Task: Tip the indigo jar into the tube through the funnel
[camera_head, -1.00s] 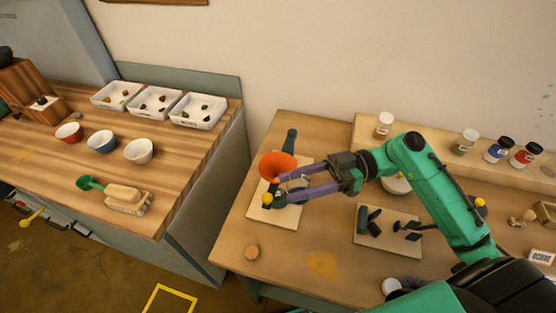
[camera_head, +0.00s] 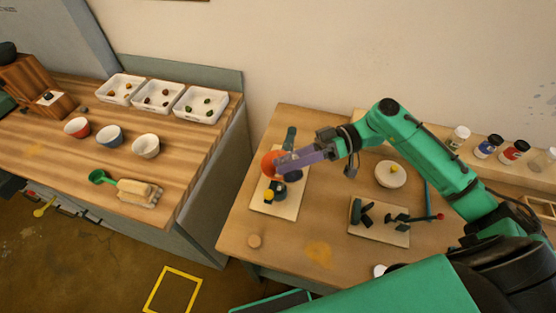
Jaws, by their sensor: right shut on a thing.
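The orange funnel (camera_head: 268,163) sits over a pale board (camera_head: 289,203) on the right-hand table. Its right side is hidden by my right gripper (camera_head: 284,164). That gripper is shut and its fingers reach in from the right at the funnel's mouth. A small dark blue body, seemingly the indigo jar (camera_head: 293,176), shows just below the fingers; most of it is hidden. I cannot tell how far it is tilted or whether anything falls from it. The tube is not clearly visible beneath the funnel. My left gripper is not in view.
A dark green upright part (camera_head: 290,138) stands behind the funnel. A round pale dish (camera_head: 391,174) and a board with dark holders (camera_head: 372,232) lie to the right. Several jars, including a blue one (camera_head: 488,147), stand on the back shelf. The table's front left is mostly clear.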

